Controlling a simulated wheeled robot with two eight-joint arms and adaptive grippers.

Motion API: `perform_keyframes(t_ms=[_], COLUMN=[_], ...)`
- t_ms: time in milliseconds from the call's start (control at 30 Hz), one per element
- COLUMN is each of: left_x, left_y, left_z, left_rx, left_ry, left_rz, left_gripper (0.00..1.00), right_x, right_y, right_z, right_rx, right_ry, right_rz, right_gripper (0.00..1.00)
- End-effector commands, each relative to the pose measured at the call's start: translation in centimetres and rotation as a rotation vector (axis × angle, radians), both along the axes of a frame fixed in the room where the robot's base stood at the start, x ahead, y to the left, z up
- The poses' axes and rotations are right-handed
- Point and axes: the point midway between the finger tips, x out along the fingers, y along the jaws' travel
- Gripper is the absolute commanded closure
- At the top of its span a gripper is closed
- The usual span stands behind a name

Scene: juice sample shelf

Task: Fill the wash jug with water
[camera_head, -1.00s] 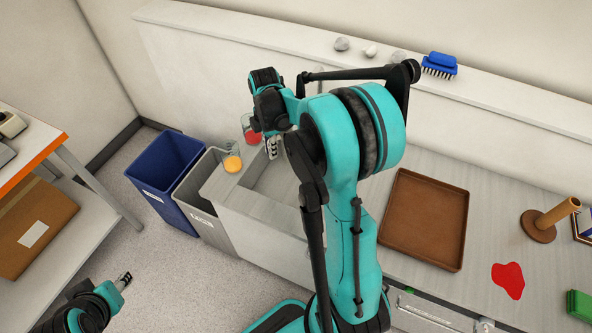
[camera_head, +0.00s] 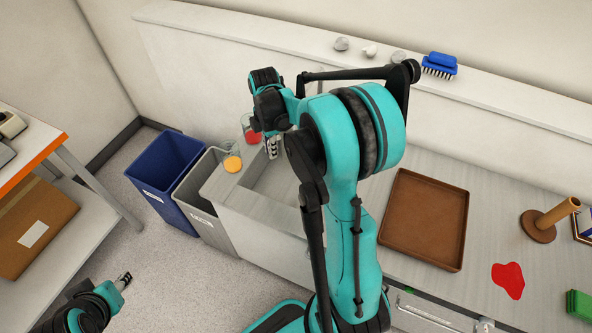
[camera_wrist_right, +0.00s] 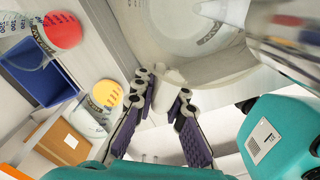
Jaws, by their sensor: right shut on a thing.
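A large clear vessel, seemingly the wash jug (camera_wrist_right: 172,62), fills the top of the right wrist view, with its rounded base edge just beyond my fingertips. My right gripper (camera_wrist_right: 167,92) is shut on it, though the exact contact is unclear. Whether there is water in it I cannot tell. In the head view my right gripper (camera_head: 271,147) points down over the left end of the sink (camera_head: 262,200); my arm hides the jug and most of the basin. A blurred shiny object (camera_wrist_right: 285,30) shows at the upper right. My left gripper (camera_head: 123,281) is away over the floor, too small to judge.
Beakers of red liquid (camera_head: 251,134) and orange liquid (camera_head: 232,162) stand close to the left of my right gripper. Blue (camera_head: 165,175) and grey (camera_head: 205,210) bins stand beyond the counter end. A brown tray (camera_head: 425,220) lies to the right, near a red spill (camera_head: 508,280).

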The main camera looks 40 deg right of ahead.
Motion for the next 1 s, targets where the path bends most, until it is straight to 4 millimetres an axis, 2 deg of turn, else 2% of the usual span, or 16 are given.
perform_keyframes(t_ms=[167,400,600,733,1000], left_x=[0.0,0.0,0.0,0.0,0.0], left_y=[0.0,0.0,0.0,0.0,0.0], left_z=[0.1,0.4,0.8,1.0,1.0], left_rx=[0.000,0.000,0.000,0.000,0.000], left_ry=[0.000,0.000,0.000,0.000,0.000], left_rz=[0.000,0.000,0.000,0.000,0.000], left_gripper=[0.60,0.60,0.60,0.60,0.60], right_x=[-1.5,-6.0,-9.1,-10.2,-10.4], right_y=[0.9,3.7,5.8,6.6,6.8], right_z=[0.1,0.0,0.1,0.1,0.0], right_rx=[-0.001,0.002,0.000,0.000,0.000], right_ry=[0.001,0.006,0.003,0.001,0.001], right_rz=[0.000,-0.006,-0.003,-0.001,-0.001], right_gripper=[1.00,1.00,1.00,1.00,1.00])
